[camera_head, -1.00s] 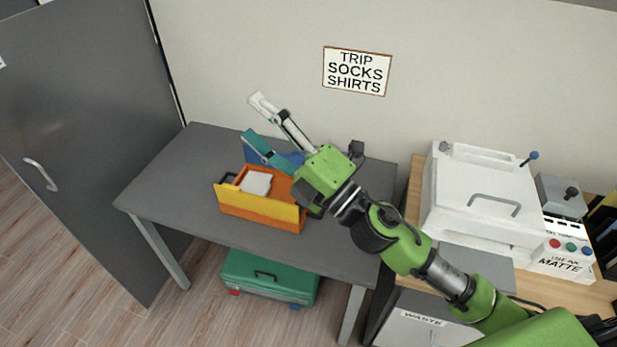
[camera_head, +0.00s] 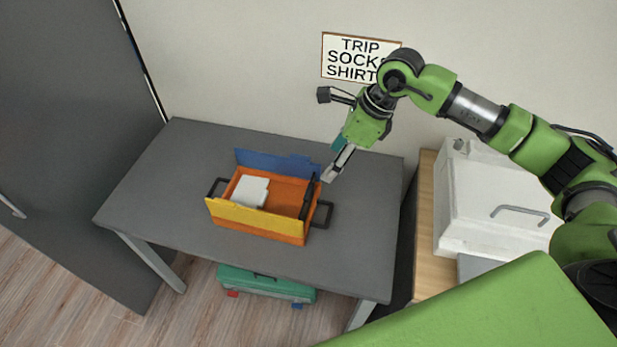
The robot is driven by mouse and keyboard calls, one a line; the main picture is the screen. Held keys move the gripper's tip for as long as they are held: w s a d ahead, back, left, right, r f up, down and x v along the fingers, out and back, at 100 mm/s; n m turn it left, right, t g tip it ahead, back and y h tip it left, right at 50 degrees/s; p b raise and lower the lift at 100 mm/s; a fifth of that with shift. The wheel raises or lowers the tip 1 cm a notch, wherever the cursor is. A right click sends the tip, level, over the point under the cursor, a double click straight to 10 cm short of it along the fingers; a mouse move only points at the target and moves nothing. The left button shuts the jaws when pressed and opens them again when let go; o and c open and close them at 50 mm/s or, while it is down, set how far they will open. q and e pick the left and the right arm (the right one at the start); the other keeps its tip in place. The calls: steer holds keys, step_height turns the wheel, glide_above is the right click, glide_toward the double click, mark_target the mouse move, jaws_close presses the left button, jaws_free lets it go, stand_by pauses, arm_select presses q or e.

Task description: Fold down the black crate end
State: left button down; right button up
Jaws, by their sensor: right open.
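The crate (camera_head: 262,227) is orange, with a yellow near side (camera_head: 254,219) and a blue far side (camera_head: 272,162). It stands on the grey table. Its black end (camera_head: 309,196) is at the right and looks upright, with a dark handle (camera_head: 323,214) beside it. A white item (camera_head: 249,190) lies inside the crate toward the left. My right gripper (camera_head: 332,174) is open, pointing down just above and behind the crate's right end. It appears empty; contact with the crate cannot be told. My left gripper is not in view.
The grey table (camera_head: 168,188) has free room left and right of the crate. A green case (camera_head: 267,284) is on the floor below. A white machine (camera_head: 487,200) stands on a wooden surface at the right. A sign (camera_head: 352,58) hangs on the wall behind my arm.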

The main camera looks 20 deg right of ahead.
steer(key=p, duration=0.1)
glide_toward(309, 191)
steer(key=p+x, duration=0.1)
steer(key=x, duration=0.6)
steer(key=shift+p, duration=0.3)
steer(key=shift+w+f, duration=0.15)
steer(key=shift+f, duration=0.35)
steer(key=c, duration=1.6)
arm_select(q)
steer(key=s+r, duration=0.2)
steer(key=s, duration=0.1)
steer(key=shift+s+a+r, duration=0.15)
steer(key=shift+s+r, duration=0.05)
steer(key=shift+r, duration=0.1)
arm_select(e)
steer(key=shift+a, duration=0.15)
